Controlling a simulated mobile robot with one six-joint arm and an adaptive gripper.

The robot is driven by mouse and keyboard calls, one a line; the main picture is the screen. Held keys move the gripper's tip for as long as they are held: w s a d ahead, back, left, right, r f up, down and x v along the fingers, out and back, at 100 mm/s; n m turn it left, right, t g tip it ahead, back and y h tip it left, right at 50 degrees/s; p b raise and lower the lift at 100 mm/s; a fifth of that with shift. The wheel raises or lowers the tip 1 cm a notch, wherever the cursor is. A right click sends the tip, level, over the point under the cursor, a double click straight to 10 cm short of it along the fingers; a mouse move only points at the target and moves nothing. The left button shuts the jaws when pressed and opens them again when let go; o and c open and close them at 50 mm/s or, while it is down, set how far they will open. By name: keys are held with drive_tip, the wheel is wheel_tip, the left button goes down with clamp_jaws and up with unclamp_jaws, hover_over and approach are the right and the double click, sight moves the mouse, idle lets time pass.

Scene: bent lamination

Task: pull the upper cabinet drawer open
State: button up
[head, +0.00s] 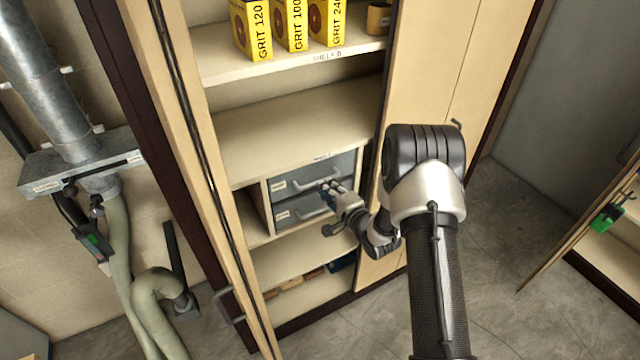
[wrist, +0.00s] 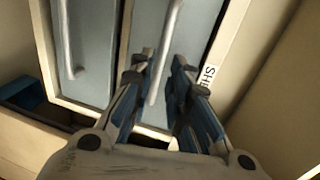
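The upper drawer (head: 345,163) is grey-blue and looks shut, set above a similar lower drawer (head: 287,217) inside the tall cabinet. My gripper (head: 328,187) is at the right part of the upper drawer's bar handle (head: 297,187). In the wrist view, which is turned sideways, the upper drawer (wrist: 205,28) is on the right and its handle (wrist: 166,45) runs between my two fingers (wrist: 162,66). The fingers stand apart, one on each side of the handle, with a gap showing. The lower drawer's handle (wrist: 68,45) is to the left, clear of the fingers.
Yellow grit boxes (head: 292,25) and a brown mug (head: 378,18) stand on the shelf above. The left cabinet door (head: 190,130) and right door (head: 455,60) stand open. A duct with hoses (head: 120,215) is at left. Grey floor (head: 510,240) is bare at right.

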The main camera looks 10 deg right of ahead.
drive_tip(key=x, duration=0.5)
drive_tip(key=shift+b, duration=0.35)
drive_tip(key=shift+c, duration=0.6)
clamp_jaws()
